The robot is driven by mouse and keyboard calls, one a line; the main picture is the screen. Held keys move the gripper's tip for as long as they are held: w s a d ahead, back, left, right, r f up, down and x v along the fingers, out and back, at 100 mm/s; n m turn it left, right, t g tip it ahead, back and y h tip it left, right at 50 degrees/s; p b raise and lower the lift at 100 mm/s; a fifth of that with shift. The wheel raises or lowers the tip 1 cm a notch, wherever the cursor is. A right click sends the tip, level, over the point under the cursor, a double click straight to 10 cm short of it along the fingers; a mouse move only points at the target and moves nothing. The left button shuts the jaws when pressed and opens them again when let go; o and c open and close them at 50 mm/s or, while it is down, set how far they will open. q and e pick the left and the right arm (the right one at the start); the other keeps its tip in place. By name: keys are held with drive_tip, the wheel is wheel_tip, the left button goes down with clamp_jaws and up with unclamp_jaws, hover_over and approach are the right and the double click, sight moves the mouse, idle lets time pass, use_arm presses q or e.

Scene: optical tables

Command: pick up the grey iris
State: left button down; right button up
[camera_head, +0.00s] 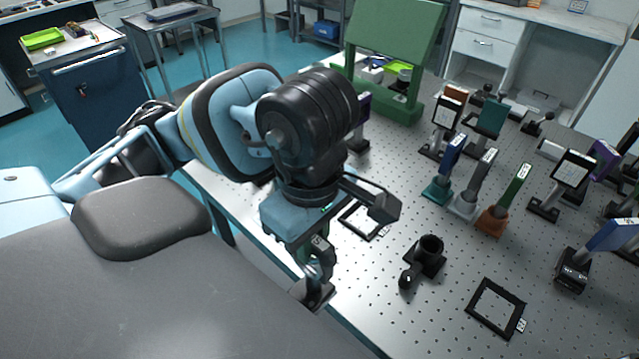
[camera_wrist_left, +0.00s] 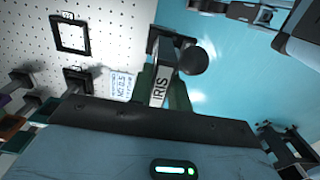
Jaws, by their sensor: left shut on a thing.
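My left gripper (camera_head: 312,250) is shut on the iris (camera_head: 319,270), close to the front edge of the optical table. In the left wrist view the iris (camera_wrist_left: 160,88) is a grey post labelled IRIS, held between the dark green fingers of the left gripper (camera_wrist_left: 162,98). A black round knob and a black base show at its far end. Teal floor lies behind much of it, so it appears to be at or beyond the table edge. Its upper part is hidden by the gripper. My right gripper is not in view.
The perforated optical table (camera_head: 455,275) carries a black square frame (camera_head: 497,308), a second frame (camera_head: 362,222) and a black cylindrical mount (camera_head: 428,250). Several coloured posts and card-topped mounts crowd the right side. A green stand (camera_head: 388,60) is at the back.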

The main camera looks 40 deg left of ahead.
use_arm(q)
drive_tip(key=s+p, duration=0.1)
drive_tip(key=s+d+p, duration=0.1)
drive_tip(key=s, duration=0.1)
drive_tip(key=shift+d+r, duration=0.2)
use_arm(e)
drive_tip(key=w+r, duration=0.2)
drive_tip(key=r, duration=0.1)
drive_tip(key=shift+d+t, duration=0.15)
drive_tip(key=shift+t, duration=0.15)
use_arm(q)
drive_tip(key=shift+w, duration=0.15)
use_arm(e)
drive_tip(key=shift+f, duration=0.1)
